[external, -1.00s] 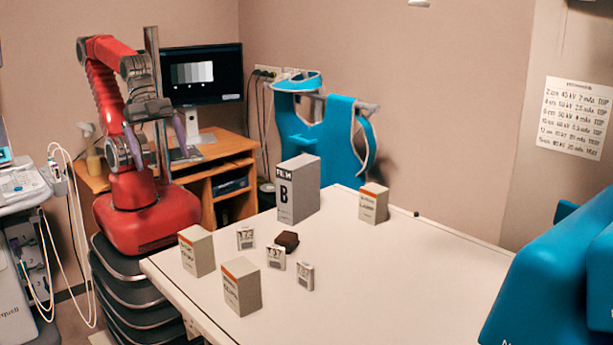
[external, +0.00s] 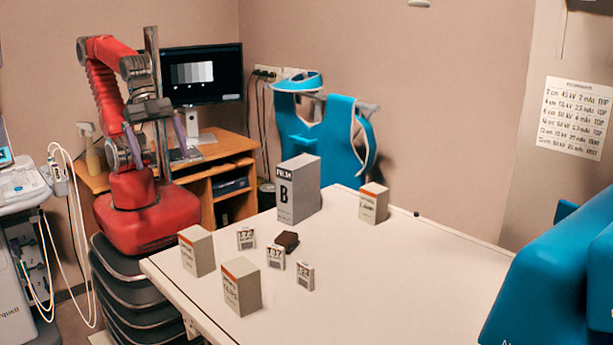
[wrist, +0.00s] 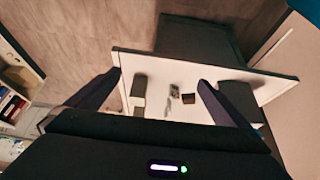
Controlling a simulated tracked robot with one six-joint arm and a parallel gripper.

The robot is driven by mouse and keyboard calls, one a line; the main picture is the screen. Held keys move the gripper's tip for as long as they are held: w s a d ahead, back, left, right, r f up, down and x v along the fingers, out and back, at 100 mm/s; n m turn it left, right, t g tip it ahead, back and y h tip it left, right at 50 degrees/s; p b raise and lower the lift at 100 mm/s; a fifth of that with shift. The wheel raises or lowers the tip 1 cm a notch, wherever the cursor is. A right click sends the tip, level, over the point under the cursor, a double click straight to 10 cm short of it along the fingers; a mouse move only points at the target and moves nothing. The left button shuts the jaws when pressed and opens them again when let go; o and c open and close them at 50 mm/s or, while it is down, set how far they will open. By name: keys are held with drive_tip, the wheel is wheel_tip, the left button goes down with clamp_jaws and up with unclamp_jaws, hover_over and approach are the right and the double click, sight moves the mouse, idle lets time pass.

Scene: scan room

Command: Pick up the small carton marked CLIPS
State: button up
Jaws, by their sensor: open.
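Three small white cartons with an orange band stand upright on the white table. The front one (external: 241,288) has blurred print that seems to read CLIPS. The left one (external: 197,251) and the back right one (external: 373,204) have print too small to read surely. My gripper (external: 162,157) is open and empty, high beside my red base, left of the table and well away from the cartons. In the wrist view its two fingers (wrist: 160,80) are spread, with a dark-sided carton (wrist: 139,86) far beyond them; I cannot tell which one that is.
A tall grey box marked B (external: 297,190) stands at the table's back. Several small numbered tags (external: 276,257) and a dark brown block (external: 287,241) sit between the cartons. The table's right part (external: 400,270) is clear. A wooden desk with a monitor (external: 203,74) is behind my arm.

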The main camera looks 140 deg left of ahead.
drive_tip(key=shift+c, duration=0.3)
drive_tip(key=c, duration=0.7)
drive_tip(key=shift+c, duration=0.2)
drive_tip(key=w+d+t+h, duration=0.1)
drive_tip(key=w+d+t, duration=0.15)
drive_tip(key=w, duration=0.35)
drive_tip(key=w+d+f+t+h, duration=0.1)
drive_tip(key=w+d, duration=0.3)
drive_tip(key=w, duration=0.3)
drive_tip(key=w+d+t, duration=0.1)
drive_tip(key=w+d, duration=0.2)
drive_tip(key=w, duration=0.3)
drive_tip(key=w+f+n+t+y, duration=0.2)
drive_tip(key=w+f+t+y, duration=0.2)
drive_tip(key=w, duration=0.6)
drive_tip(key=shift+a+f+y, duration=0.3)
drive_tip(key=shift+f+y, duration=0.1)
drive_tip(key=shift+f, duration=0.7)
drive_tip(key=shift+w, duration=0.1)
